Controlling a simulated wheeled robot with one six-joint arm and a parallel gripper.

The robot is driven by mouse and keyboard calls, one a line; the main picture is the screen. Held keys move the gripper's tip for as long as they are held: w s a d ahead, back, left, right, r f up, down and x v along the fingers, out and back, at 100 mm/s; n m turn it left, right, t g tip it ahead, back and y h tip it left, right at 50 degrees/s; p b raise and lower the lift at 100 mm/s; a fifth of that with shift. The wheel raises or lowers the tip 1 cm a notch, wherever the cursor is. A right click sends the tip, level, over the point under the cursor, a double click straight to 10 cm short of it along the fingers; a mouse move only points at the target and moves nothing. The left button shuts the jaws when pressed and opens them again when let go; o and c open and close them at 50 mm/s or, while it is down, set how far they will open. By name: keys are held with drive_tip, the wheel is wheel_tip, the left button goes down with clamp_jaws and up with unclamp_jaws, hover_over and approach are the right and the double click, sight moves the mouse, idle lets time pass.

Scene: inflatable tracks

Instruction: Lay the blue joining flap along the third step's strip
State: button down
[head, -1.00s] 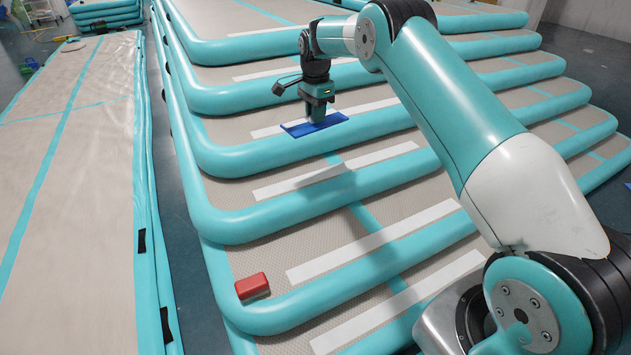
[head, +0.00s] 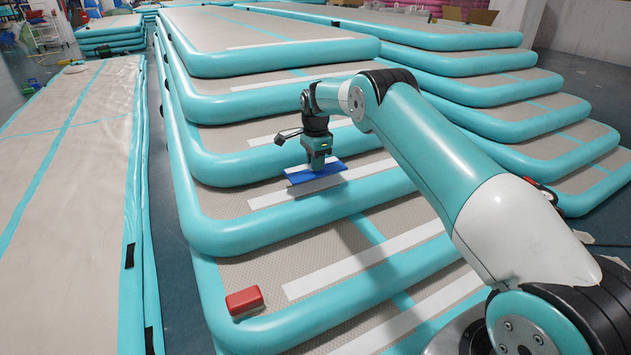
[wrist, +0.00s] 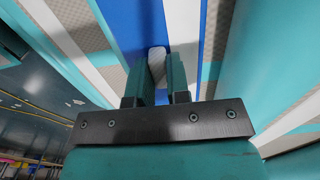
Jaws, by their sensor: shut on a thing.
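The blue joining flap (head: 316,183) hangs from my gripper (head: 318,167) in the head view, roughly level and running along the steps. In the wrist view my gripper (wrist: 161,82) is shut, and the blue flap (wrist: 139,25) lies beyond the fingers with a white band beside its blue part. Counting up from the front, the third step's white strip (head: 268,198) shows just in front of and beside the flap. I cannot tell whether the flap touches the step or is a little above it.
The stepped stack has rounded teal edges, with white strips on the lower steps (head: 340,272) and higher ones. A red block (head: 244,301) sits on a low step at the front left. A long flat track (head: 70,150) lies to the left across a narrow gap.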

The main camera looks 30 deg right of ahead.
sight(316, 186)
wheel_tip(316, 186, down, 5)
drive_tip(key=shift+f+b, duration=0.15)
drive_tip(key=shift+b, duration=1.05)
drive_tip(key=c, duration=1.1)
unclamp_jaws()
